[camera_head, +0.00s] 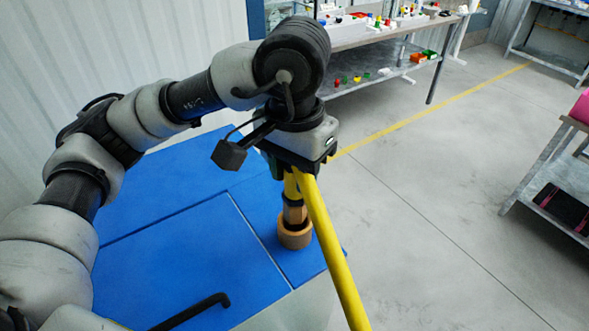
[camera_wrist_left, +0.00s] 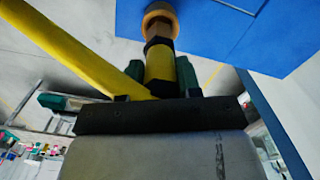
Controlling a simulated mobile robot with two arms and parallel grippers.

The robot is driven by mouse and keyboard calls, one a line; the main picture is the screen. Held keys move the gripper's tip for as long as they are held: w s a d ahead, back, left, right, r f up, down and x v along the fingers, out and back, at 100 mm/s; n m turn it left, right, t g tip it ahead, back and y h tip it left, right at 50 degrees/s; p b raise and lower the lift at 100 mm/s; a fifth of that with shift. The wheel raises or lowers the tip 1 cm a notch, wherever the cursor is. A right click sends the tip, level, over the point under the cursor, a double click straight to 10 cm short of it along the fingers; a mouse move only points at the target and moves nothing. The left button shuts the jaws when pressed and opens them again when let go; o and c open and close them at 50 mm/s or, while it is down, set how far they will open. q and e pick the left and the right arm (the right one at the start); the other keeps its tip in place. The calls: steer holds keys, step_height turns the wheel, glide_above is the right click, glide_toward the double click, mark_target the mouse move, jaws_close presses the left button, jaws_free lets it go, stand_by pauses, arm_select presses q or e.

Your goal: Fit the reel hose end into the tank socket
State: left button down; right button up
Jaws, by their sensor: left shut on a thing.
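My left gripper (camera_head: 290,176) is shut on the yellow hose end (camera_head: 292,188) above the blue tank (camera_head: 190,255). The hose end points down and has a dark collar and a brown tip (camera_head: 295,214). The tan, ring-shaped tank socket (camera_head: 295,237) stands on the tank's blue top directly below. The tip overlaps the socket's opening; how deep it sits inside is hidden. The left wrist view shows the gripper (camera_wrist_left: 160,86), the hose end (camera_wrist_left: 159,65) and the socket (camera_wrist_left: 160,17) in line. My right gripper is out of view.
The yellow hose (camera_head: 338,255) runs from the gripper down toward the picture's bottom. A black bent handle (camera_head: 195,312) lies over the blue top. A workbench (camera_head: 385,30) with small coloured parts stands behind, and a shelf (camera_head: 555,180) stands at right. The grey floor between is clear.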

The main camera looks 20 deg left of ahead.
arm_select(q)
steer(key=shift+b, duration=0.35)
stand_by(0.4)
steer(key=shift+f+b, duration=2.55)
steer(key=shift+b, duration=0.15)
steer(key=c, duration=0.7)
jaws_free()
steer(key=shift+r, duration=0.1)
step_height(320, 180, up, 11)
steer(key=shift+f, duration=0.15)
